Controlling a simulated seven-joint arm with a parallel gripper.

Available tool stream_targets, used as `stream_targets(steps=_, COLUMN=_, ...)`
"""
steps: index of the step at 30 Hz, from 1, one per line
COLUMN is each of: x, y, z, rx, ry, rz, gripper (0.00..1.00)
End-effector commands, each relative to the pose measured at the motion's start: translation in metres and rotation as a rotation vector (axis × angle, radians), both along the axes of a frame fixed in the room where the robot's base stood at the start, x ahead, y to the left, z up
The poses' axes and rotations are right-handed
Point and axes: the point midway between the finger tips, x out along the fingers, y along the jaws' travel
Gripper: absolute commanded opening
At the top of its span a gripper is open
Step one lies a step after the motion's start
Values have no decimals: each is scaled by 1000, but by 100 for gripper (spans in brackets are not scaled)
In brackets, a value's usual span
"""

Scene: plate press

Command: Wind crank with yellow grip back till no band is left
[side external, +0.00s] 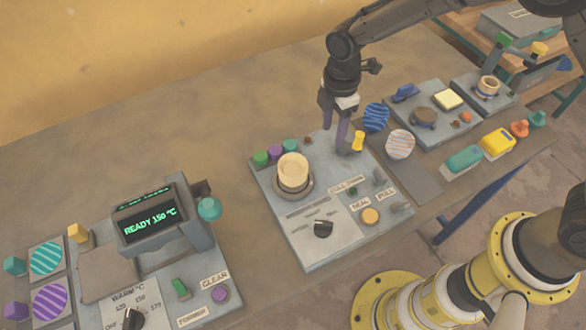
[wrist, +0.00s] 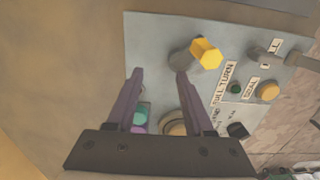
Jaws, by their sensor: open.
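The crank has a yellow grip (side external: 357,141) and stands at the back right of the middle grey panel (side external: 330,256), behind a label reading FULL TURN. In the wrist view, the yellow grip (wrist: 206,53) sits beside a round grey crank part (wrist: 180,58). My gripper (side external: 334,128) is open, its purple fingers pointing down just left of the grip. In the wrist view, my gripper (wrist: 160,74) has nothing between its fingertips, and the grip lies beyond the right finger, outside the jaws. I cannot make out any band on the crank.
A cream cylinder (side external: 293,172) stands in a round holder left of the crank, with green, purple and teal knobs behind it. A black dial (side external: 323,229) and an orange button (side external: 370,216) are nearer. A display (side external: 150,222) reads READY 150 °C.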

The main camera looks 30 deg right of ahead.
Motion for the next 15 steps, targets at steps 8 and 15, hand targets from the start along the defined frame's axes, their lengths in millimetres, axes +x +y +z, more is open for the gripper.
stream_targets(steps=8, x=0, y=0, z=21, rx=0, ry=-1, rz=0, gripper=52)
stream_targets(steps=15, x=0, y=0, z=39, rx=1, ry=-2, rz=0, gripper=52)
